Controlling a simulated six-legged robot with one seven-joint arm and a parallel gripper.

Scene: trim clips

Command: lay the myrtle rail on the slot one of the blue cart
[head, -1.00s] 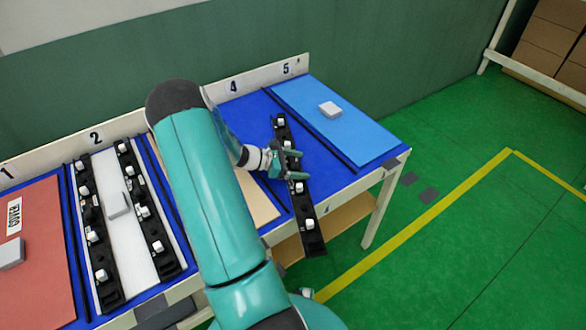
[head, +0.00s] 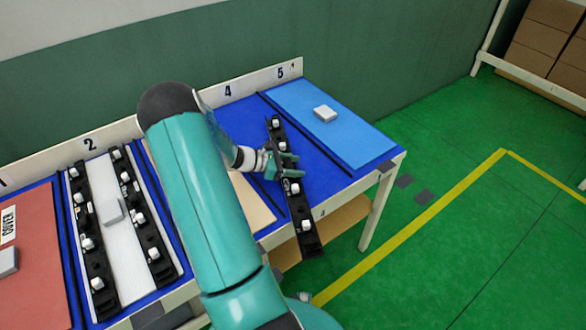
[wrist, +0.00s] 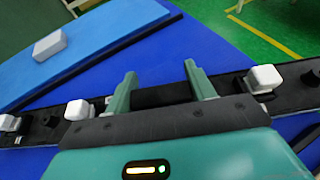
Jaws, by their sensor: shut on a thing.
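My gripper (head: 279,164) is shut on a long black rail (head: 301,217) with several white clips along it. The rail is held tilted over the bare blue part of the table near number 4, and its near end reaches past the table's front edge. In the wrist view my gripper (wrist: 160,78) has its two fingers on either side of the rail (wrist: 164,95), and the rail runs across the picture. No name shows on the rail, so I cannot tell whether it is the myrtle one. No separate blue cart can be made out.
The long table has a blue top (head: 238,114) and a numbered back board. Two more black rails (head: 93,240) (head: 143,220) lie by a white panel (head: 122,265). A red panel (head: 35,285) lies left, a light blue panel (head: 345,140) right. Green floor (head: 470,230) is open at right.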

